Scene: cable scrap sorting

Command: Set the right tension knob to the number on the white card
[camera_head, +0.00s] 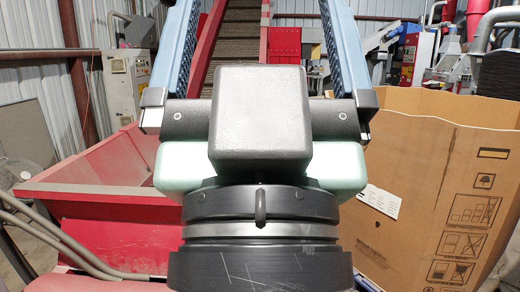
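My gripper (262,30) fills the middle of the head view, seen from behind, with its black wrist below and a black box on top. Its two blue-grey fingers are spread wide apart, with nothing visible between the parts that show. Their tips run out of the top of the picture. No tension knob can be made out, and no white card with a readable number. My gripper and wrist hide the middle of the scene.
A large cardboard box (440,180) with a white label (381,200), too small to read, stands close at right. A red metal trough (100,205) is at left. Behind are a conveyor (240,40) and a grey control cabinet (125,85).

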